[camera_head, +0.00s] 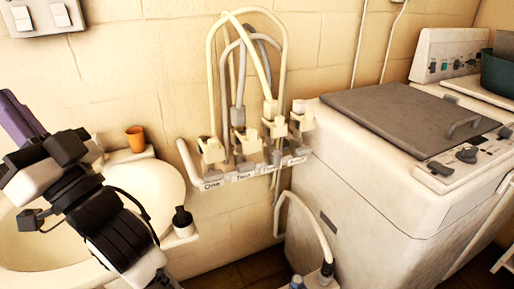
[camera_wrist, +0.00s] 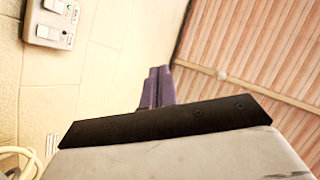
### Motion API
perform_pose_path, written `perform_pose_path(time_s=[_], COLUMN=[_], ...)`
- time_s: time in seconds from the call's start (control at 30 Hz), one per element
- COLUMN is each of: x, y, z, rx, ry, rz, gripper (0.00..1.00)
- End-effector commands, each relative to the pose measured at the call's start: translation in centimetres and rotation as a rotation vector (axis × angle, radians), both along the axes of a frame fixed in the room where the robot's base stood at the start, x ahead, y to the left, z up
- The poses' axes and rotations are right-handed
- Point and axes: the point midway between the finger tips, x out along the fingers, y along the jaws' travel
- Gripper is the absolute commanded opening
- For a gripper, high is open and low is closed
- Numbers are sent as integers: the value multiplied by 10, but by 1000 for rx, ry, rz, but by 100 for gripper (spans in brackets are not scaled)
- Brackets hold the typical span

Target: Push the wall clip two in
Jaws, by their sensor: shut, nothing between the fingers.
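A pale rack (camera_head: 245,176) with several wall clips in a row is fixed to the tiled wall, left of the washing machine. The clips include a left one (camera_head: 212,152), a second one (camera_head: 248,143), a third one (camera_head: 275,128) and a right one (camera_head: 302,117). My gripper (camera_head: 14,112) is at the far left above the basin, well apart from the rack. Its purple fingers show close together, shut and empty, in the wrist view (camera_wrist: 157,86). The rack's clips are not in the wrist view.
Looped hoses (camera_head: 211,80) rise above the clips. The white basin (camera_head: 150,185) holds an orange cup (camera_head: 135,139) on its back rim and a dark bottle (camera_head: 182,218) at its right. The washing machine (camera_head: 370,190) stands at right. A switch plate (camera_head: 42,16) is on the wall.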

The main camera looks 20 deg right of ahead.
Motion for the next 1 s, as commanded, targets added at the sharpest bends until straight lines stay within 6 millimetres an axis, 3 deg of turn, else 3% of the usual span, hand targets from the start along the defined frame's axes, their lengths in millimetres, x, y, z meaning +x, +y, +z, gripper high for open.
perform_pose_path(time_s=[0.1,0.2,0.43,0.57,0.8,1.0], x=[35,55,77,72,39,10], y=[-47,-87,-185,-241,-328,-367], z=[-22,-39,-83,-110,-157,-182], rx=[5,26,131,221,425,552], ry=[160,299,611,777,1035,1158], rz=[-6,-2,-8,-21,-54,-77], gripper=[0,0,0,0,0,0])
